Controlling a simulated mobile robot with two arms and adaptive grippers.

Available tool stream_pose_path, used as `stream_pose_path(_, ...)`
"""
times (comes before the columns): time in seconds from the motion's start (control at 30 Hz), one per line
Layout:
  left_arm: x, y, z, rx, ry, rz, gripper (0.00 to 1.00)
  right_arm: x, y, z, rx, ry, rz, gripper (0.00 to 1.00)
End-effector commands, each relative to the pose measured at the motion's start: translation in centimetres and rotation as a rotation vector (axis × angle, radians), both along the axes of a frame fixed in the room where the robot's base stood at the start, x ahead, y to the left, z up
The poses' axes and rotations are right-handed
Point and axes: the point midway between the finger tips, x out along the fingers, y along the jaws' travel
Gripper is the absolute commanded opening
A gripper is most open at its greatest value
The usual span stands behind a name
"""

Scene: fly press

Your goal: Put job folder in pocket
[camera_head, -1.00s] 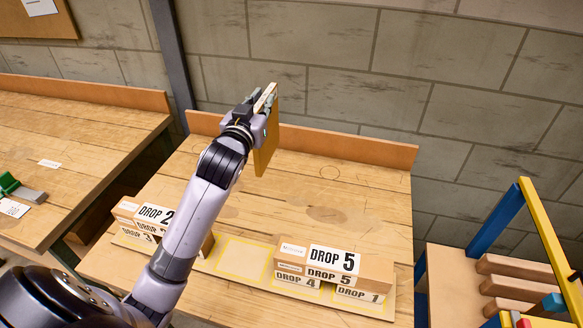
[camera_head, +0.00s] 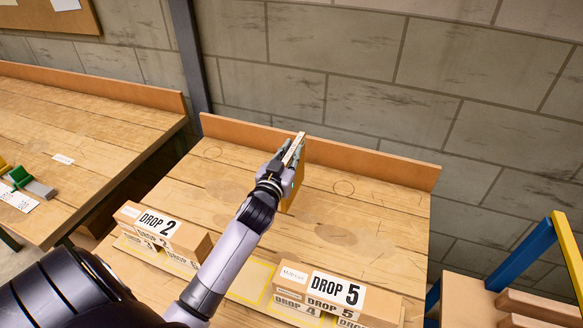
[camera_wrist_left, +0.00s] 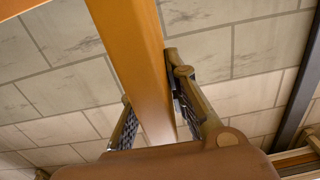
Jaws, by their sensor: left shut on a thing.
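My left gripper (camera_head: 289,160) is shut on the job folder (camera_head: 297,172), a thin tan-orange board with a pale top edge. It holds the folder upright over the back part of the wooden bench, near the back rail. In the left wrist view the folder (camera_wrist_left: 140,70) runs between the two fingers (camera_wrist_left: 158,115) as a long orange-brown strip. Whether its lower edge touches the bench cannot be told. My right gripper is not in view. No pocket can be made out.
Cartons labelled DROP 2 (camera_head: 165,230) and DROP 5 (camera_head: 333,293) stand at the bench's front on labelled spots, with a yellow-outlined empty spot (camera_head: 252,280) between. A low back rail (camera_head: 385,166) edges the bench (camera_head: 370,225). A blue and yellow frame (camera_head: 525,250) stands at right.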

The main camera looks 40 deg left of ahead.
Motion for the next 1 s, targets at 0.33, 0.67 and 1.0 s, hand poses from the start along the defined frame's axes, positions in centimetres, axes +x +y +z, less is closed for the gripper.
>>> stream_pose_path(0.33, 0.0, 0.0, -4.2, -0.003, 0.000, 0.002, 0.00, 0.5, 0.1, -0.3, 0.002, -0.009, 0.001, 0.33)
stream_pose_path(0.67, 0.0, 0.0, -5.0, 0.001, -0.003, -0.001, 0.00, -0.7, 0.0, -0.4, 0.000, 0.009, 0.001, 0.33)
stream_pose_path(1.0, 0.0, 0.0, -5.4, 0.000, -0.001, 0.000, 0.26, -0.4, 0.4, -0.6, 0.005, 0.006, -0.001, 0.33)
